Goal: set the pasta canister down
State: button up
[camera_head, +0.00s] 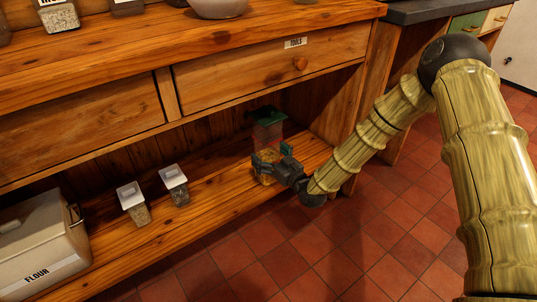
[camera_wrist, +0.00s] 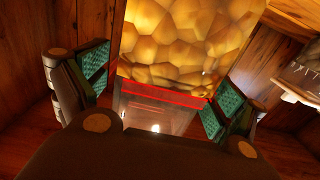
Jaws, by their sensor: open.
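The pasta canister (camera_head: 268,133) is clear with a dark green lid and yellow pasta in it. It appears upright on the lower pine shelf (camera_head: 222,187), towards its right end; its base is partly hidden by my gripper (camera_head: 276,157). In the wrist view the canister (camera_wrist: 185,38) fills the upper middle, with pasta and a red line across its clear wall. My gripper (camera_wrist: 155,95) is open, with one green-padded finger on each side of the canister. A gap shows at the left finger; contact at the right finger is hard to tell.
A flour bin (camera_head: 42,245) is at the far left. The drawer (camera_head: 270,70) and worktop overhang the shelf. Bare shelf lies between the jars and canister.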

jog(key=p+v, duration=0.3)
jog(key=v, duration=0.9)
jog(key=shift+p, duration=0.3)
jog(key=shift+f, duration=0.15)
jog(key=s+d+f+m+g+h, duration=0.2)
jog(key=s+d+f+g+h, duration=0.15)
jog(key=s+f, duration=0.65)
jog(key=s+d+f+m+g+h, duration=0.25)
jog(key=s+f+g, duration=0.25)
jog(key=s+f, duration=0.45)
jog(key=s+d+f+m+g+h, duration=0.1)
jog(key=s+d+g+h, duration=0.1)
jog(key=s, duration=0.9)
jog(key=s+d+f+m+g+h, duration=0.1)
jog(key=s+d+m+g+h, duration=0.1)
jog(key=s+d+g, duration=0.2)
jog(key=s+d, duration=0.3)
jog(key=s, duration=0.4)
jog(key=shift+d+f+h, duration=0.25)
jog(key=shift+f+h, duration=0.05)
jog(key=shift+f, duration=0.05)
jog(key=shift+s, duration=0.15)
notch_tip(320, 180, up, 37)
jog(key=p, duration=3.6)
jog(key=shift+f, duration=0.25)
